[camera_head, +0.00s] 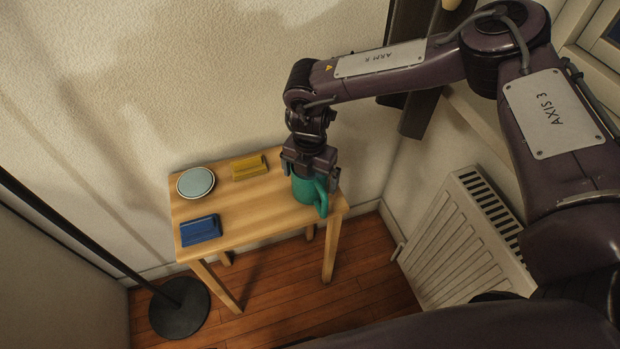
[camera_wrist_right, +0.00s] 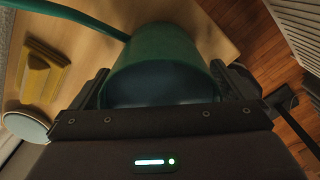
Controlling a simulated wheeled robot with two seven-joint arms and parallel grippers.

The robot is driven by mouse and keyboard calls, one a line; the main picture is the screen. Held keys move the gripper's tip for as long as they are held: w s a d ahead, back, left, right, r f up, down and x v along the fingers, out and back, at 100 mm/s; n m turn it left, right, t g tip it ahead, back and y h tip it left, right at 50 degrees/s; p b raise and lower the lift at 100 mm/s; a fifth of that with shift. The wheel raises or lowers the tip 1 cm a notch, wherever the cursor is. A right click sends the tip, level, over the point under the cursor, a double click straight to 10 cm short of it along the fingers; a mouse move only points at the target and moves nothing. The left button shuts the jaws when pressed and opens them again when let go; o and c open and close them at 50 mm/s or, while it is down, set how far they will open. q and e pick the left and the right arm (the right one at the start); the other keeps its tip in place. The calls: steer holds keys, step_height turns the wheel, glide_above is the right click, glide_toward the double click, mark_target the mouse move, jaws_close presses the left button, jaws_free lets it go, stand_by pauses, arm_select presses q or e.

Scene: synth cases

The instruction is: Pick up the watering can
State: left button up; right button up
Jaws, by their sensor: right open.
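The teal watering can (camera_head: 306,192) stands at the right end of a small wooden table (camera_head: 262,213). My right gripper (camera_head: 311,176) is right above it, pointing down, with its jaws open and one finger on either side of the can's top. In the right wrist view the can (camera_wrist_right: 165,55) fills the space between the fingers of the gripper (camera_wrist_right: 165,92), its dark open mouth facing the camera. A teal spout or handle runs off to the upper left there. Contact between fingers and can cannot be made out. My left gripper is not in view.
On the table are a round pale-blue-topped dish (camera_head: 196,182), a yellow block-like object (camera_head: 249,167) and a blue one (camera_head: 200,229). A white radiator (camera_head: 470,240) stands right of the table. A black stand base (camera_head: 180,307) is on the floor at left.

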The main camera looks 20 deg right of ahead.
steer(key=shift+f, duration=0.1)
steer(key=c, duration=1.4)
steer(key=shift+w, duration=0.1)
steer(key=shift+c, duration=0.2)
